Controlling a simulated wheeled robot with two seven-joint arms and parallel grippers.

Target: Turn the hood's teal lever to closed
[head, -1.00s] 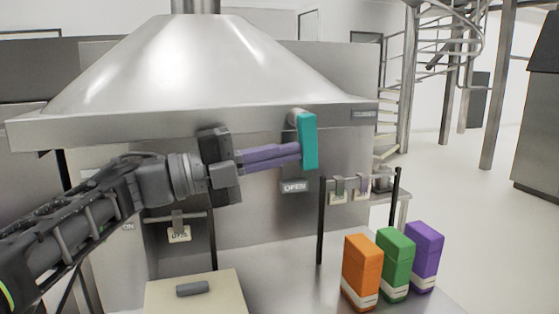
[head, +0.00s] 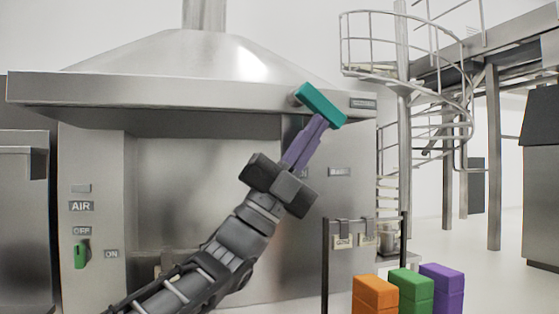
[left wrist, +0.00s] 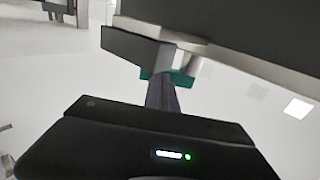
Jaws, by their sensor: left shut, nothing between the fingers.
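The teal lever (head: 320,105) sits on the front rim of the steel hood (head: 180,93), near its right end. It slants down to the right from its pivot, between upright and level. My left gripper (head: 324,122) is shut and empty, with its purple fingers reaching up to the underside of the lever; they appear to touch it. In the left wrist view the teal lever (left wrist: 180,80) shows just beyond the fingertips, partly hidden by them. A label on the rim to the right of the lever is too small to read. My right gripper is not in view.
Orange (head: 375,294), green (head: 410,290) and purple (head: 442,287) boxes stand at the lower right. A dark rail frame (head: 326,265) with hanging tags stands behind them. A green switch (head: 81,254) is on the left panel. A spiral stair (head: 402,120) stands behind at right.

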